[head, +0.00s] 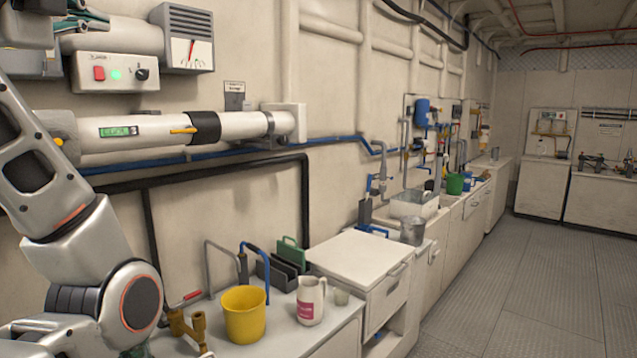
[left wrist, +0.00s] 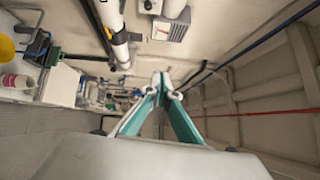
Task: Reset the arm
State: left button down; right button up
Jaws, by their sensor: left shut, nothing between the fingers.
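My left arm (head: 75,225) is bent and raised at the left edge of the head view, in front of the wall and the worktop. In the left wrist view, my left gripper (left wrist: 164,82) has its two teal-lined fingers converging at the tips. It is shut, with nothing held between them. My right gripper is not in view.
A thick white pipe (head: 240,126) runs along the wall near my arm, below a control box (head: 115,73). A yellow bucket (head: 244,316) and a white jug (head: 311,300) stand on the worktop. The grey floor (head: 520,280) is clear at right.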

pick_arm(q)
jog(key=w+a+f+n+g+y, duration=0.35)
jog(key=a+f+g+y, duration=0.4)
jog(key=a+f, duration=0.6)
jog(key=s+a+f+m+g+y, duration=0.35)
jog(key=a+f+g+y, duration=0.3)
jog(key=f+y, duration=0.4)
jog(key=w+d+f+n+t+h, duration=0.3)
jog(key=d+f+n+t+h, duration=1.6)
jog(key=d+f+n, duration=0.75)
jog(key=s+d+f+m+g+h, duration=0.2)
jog(key=s+f+m+g, duration=0.15)
jog(key=f, duration=0.85)
jog(key=s+d+f+m+g+h, duration=0.2)
jog(key=s+f+m+g, duration=0.15)
jog(key=f, duration=0.75)
jog(key=s+f+m+g+y, duration=0.1)
jog(key=s+f+m+g, duration=0.4)
jog(key=s+f, duration=1.1)
notch_tip(320, 180, down, 3)
jog(key=shift+d+r+m+g, duration=0.15)
jog(key=shift+d+m+g, duration=0.2)
jog(key=shift+g, duration=0.35)
